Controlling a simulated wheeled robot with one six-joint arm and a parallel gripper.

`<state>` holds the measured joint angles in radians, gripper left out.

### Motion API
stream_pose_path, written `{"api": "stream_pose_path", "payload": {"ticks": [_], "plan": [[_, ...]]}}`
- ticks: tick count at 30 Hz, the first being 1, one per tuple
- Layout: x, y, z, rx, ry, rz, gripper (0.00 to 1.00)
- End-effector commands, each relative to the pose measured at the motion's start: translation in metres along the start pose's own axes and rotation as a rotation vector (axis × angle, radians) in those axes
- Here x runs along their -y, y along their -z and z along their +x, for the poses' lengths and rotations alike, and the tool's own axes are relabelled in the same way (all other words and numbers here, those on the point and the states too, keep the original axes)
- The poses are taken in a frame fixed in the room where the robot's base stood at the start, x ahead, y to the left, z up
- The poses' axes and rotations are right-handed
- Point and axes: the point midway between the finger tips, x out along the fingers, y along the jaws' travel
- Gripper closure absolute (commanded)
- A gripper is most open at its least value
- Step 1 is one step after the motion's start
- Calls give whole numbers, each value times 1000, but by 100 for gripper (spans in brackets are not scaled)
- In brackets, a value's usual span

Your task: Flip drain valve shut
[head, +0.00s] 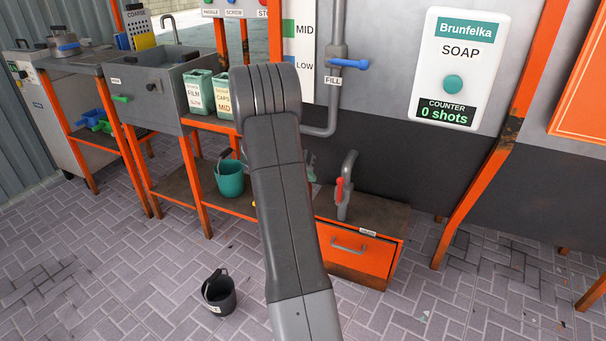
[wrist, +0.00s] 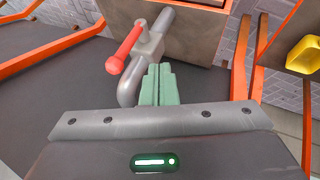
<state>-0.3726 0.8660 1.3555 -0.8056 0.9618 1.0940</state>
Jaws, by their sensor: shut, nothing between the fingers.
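The drain valve is a grey bent pipe (head: 349,171) with a red handle (head: 339,191), low on the right of the orange bench in the head view. In the wrist view the red handle (wrist: 125,47) slants down to the left from the grey valve body (wrist: 148,43). My gripper's green fingers (wrist: 158,70) are shut together and empty. Their tips appear close beside the valve body, to the right of the handle; I cannot tell if they touch. In the head view my arm hides most of the gripper.
An orange drawer unit (head: 355,252) sits under the valve. A teal bucket (head: 229,178) stands on the low shelf and a dark bucket (head: 219,291) on the floor. A blue-handled fill valve (head: 348,63) is above. The paved floor in front is mostly clear.

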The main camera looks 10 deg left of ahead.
Motion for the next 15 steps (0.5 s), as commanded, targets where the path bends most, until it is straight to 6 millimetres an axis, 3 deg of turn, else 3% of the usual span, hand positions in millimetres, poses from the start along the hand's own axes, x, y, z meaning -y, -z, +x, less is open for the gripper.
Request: {"api": "stream_pose_path", "payload": {"ticks": [1,7,15], "plan": [[1,-2,16,3,-3,0,100],[1,-2,56,3,-2,0,100],[-32,-1,67,1,0,0,100]]}}
